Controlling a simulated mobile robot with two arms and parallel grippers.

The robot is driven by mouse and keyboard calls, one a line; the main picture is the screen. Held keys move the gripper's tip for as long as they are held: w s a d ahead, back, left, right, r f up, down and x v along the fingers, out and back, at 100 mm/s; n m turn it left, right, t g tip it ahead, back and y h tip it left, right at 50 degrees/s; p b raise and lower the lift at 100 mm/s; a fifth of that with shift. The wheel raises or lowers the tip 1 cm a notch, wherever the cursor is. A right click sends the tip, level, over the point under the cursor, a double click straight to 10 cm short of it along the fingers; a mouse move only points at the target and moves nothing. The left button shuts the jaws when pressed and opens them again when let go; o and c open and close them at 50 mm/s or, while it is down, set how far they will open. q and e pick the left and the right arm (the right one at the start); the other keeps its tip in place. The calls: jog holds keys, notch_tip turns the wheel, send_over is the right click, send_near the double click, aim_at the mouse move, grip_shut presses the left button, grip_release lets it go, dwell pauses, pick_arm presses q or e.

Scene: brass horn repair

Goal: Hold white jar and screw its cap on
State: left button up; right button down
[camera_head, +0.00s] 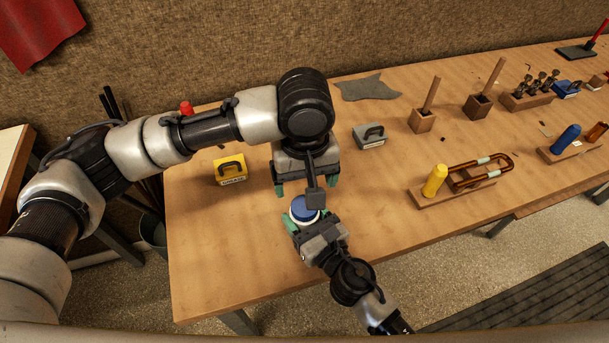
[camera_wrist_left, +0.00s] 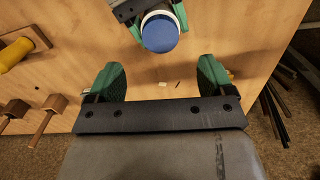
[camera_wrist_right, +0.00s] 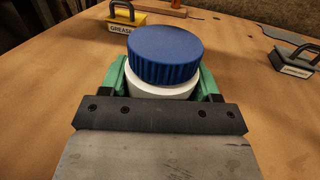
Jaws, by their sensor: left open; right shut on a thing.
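The white jar (camera_wrist_right: 160,90) stands upright between the green fingers of my right gripper (camera_head: 305,217), which is shut on its body. The blue ribbed cap (camera_wrist_right: 165,52) sits on top of the jar, looking level; how tight it is cannot be told. The cap also shows in the head view (camera_head: 304,207) and in the left wrist view (camera_wrist_left: 159,34). My left gripper (camera_head: 306,187) is open and empty, just beyond the jar in the head view. In the left wrist view its fingers (camera_wrist_left: 163,68) are apart, with the cap ahead of them, not between them.
A yellow handled block (camera_head: 230,172) marked GREASE and a grey handled block (camera_head: 369,136) stand beyond the grippers. A grey cloth (camera_head: 368,88) lies at the back. A wooden stand with a yellow peg (camera_head: 435,181) is to the right. The table's front left is clear.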

pick_arm(q)
jog(key=shift+n, duration=0.5)
jog(key=shift+f, duration=4)
jog(key=shift+c, duration=0.2)
jog(key=c, duration=0.9)
jog(key=o, duration=1)
jog(key=shift+r, duration=2.3)
